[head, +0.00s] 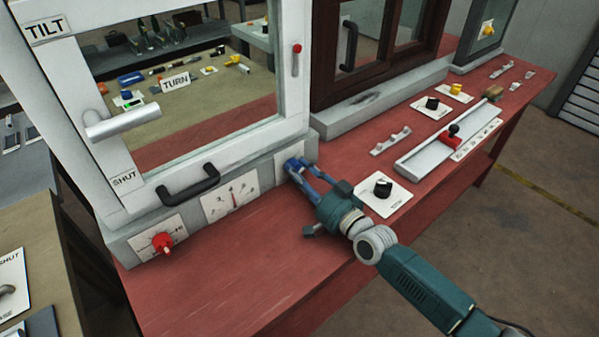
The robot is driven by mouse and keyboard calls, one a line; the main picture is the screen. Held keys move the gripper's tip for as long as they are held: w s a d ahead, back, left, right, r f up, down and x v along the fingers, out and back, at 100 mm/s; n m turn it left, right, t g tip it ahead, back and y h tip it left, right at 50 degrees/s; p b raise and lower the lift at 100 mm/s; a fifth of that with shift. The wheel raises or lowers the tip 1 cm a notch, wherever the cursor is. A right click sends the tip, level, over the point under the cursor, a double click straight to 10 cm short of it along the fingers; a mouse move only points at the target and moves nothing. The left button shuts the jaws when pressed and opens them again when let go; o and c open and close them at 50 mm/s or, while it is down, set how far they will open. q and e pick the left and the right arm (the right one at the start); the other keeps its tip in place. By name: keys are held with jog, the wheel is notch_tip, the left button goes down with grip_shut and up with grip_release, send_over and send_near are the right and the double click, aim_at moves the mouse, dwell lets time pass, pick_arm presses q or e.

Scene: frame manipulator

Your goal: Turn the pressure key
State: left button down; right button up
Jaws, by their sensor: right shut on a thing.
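My right gripper (296,167) reaches the front of the white window frame's base from the right. Its blue fingers are shut at a small white plate (309,149) at the base's right end. The pressure key is hidden between the fingers, so its angle cannot be told. My left gripper is not in view.
A red knob (163,242) and a black handle (189,184) are left of the gauge. A black knob on a white plate (384,190) and a rail with a red slider (448,140) lie to the right. The red bench front (230,285) is clear.

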jog(key=shift+r, duration=0.1)
jog(key=m+b, duration=0.1)
jog(key=m, duration=0.4)
jog(key=shift+m, duration=0.4)
jog(key=m, duration=0.5)
jog(key=shift+w+d+r+b, duration=0.1)
jog(key=shift+d+b, duration=0.05)
jog(key=shift+b, duration=0.2)
jog(key=m, duration=0.3)
jog(key=shift+m+g, duration=0.3)
jog(key=shift+m+p, duration=0.5)
jog(key=shift+m, duration=0.9)
jog(key=o, duration=1.2)
jog(key=shift+d+f, duration=0.1)
jog(key=shift+f, duration=0.1)
jog(key=shift+c, duration=0.2)
